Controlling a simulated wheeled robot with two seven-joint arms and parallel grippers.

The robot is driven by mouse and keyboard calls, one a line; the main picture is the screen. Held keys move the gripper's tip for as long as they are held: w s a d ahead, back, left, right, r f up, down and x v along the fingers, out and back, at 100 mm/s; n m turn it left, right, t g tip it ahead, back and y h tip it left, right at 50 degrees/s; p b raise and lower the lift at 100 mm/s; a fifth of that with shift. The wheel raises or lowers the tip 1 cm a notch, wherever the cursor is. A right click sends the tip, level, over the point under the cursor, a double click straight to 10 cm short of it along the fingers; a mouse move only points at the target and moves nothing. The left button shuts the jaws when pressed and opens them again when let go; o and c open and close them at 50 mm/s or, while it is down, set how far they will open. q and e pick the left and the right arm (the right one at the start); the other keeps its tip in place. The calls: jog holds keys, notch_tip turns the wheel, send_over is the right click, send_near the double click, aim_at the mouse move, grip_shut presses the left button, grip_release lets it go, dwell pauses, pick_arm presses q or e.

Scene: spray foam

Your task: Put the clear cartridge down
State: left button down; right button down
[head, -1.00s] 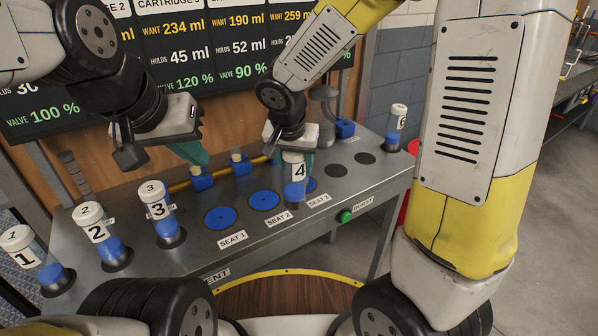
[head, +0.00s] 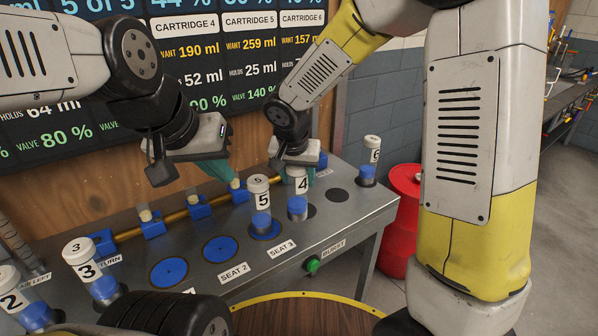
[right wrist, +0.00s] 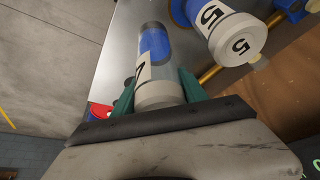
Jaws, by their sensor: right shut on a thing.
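The clear cartridge 4 (head: 298,205), with blue fluid in its lower part, is upright in my right gripper (head: 297,170), shut around its upper end. In the right wrist view cartridge 4 (right wrist: 158,75) sits between the teal fingers (right wrist: 158,90). Its base is beside an empty dark round holder; I cannot tell whether it touches the bench.
Cartridge 5 (head: 261,200) stands on seat 3, close left of cartridge 4. Blue discs of seat 1 (head: 168,272) and seat 2 (head: 220,249) are bare. Cartridge 6 (head: 370,160) is in its holder at right; cartridge 3 (head: 90,268) stands at left. A red drum (head: 402,190) is beyond.

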jog(key=w+d+f, duration=0.1)
jog(key=w+f, duration=0.3)
jog(key=w, duration=0.3)
jog(key=shift+w+d, duration=0.2)
jog(key=shift+d, duration=0.15)
jog(key=shift+f, duration=0.15)
jog(key=c, duration=0.6)
grip_release()
jog(key=d+v, duration=0.1)
jog(key=v, duration=1.1)
jog(key=s+d+r, duration=0.7)
jog(key=s+d, duration=0.3)
jog(key=s+d+y, duration=0.1)
jog(key=s, duration=0.3)
jog(key=s+d+n+t+y, duration=0.1)
jog(key=s, duration=0.3)
jog(key=s+d+n, duration=0.1)
jog(key=s+d, duration=0.1)
jog(key=s, duration=0.2)
jog(key=shift+s+r+t+y, duration=0.35)
jog(key=shift+t+y, duration=0.05)
